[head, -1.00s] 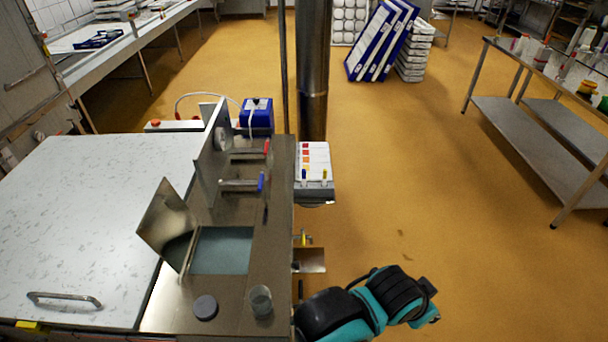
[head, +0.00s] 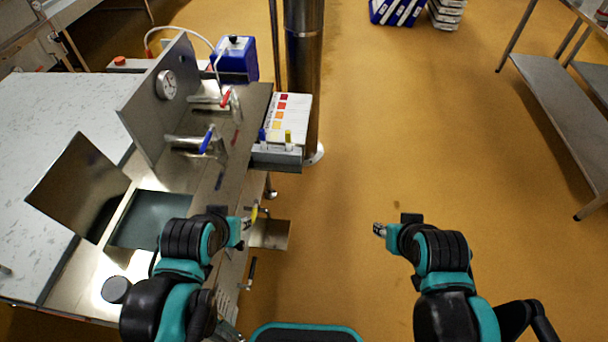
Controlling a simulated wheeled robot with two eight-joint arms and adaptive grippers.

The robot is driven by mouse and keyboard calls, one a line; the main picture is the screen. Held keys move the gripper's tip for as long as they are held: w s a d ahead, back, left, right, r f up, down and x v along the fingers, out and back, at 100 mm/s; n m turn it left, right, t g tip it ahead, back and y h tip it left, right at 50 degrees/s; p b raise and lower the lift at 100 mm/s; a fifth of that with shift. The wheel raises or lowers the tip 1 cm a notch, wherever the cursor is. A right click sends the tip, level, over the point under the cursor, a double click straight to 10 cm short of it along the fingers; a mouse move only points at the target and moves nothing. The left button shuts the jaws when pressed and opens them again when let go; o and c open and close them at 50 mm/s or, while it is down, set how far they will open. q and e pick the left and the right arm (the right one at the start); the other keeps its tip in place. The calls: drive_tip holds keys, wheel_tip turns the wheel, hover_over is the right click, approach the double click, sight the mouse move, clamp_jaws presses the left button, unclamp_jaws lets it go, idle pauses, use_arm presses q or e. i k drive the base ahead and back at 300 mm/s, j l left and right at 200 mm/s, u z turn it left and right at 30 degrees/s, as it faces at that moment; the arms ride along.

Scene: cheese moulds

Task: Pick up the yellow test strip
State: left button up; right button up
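The yellow test strip (head: 288,137) stands upright in the front of a small grey holder (head: 276,158), right of a blue strip (head: 262,135). A white card with red, orange and yellow squares (head: 289,112) rises behind them. My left gripper (head: 247,224) is over the right edge of the steel counter, nearer to me than the holder and apart from it. My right gripper (head: 379,229) is over open floor, right of and nearer than the holder. Both fingertips are small, and their opening is unclear. I see nothing held in either.
A steel column (head: 303,80) stands just behind the holder. A yellow-handled fitting (head: 255,213) is close to my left gripper. Red (head: 226,97) and blue (head: 208,139) tap handles are on the counter (head: 235,170). The floor to the right (head: 430,130) is clear up to a steel table (head: 560,115).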

sight(288, 134)
drive_tip(key=i+l+u, duration=0.2)
drive_tip(key=i+u, duration=0.35)
drive_tip(key=u, duration=0.25)
drive_tip(key=i+l+u, duration=0.1)
drive_tip(key=u, duration=0.25)
drive_tip(key=i+l+u, duration=0.15)
drive_tip(key=u, duration=0.25)
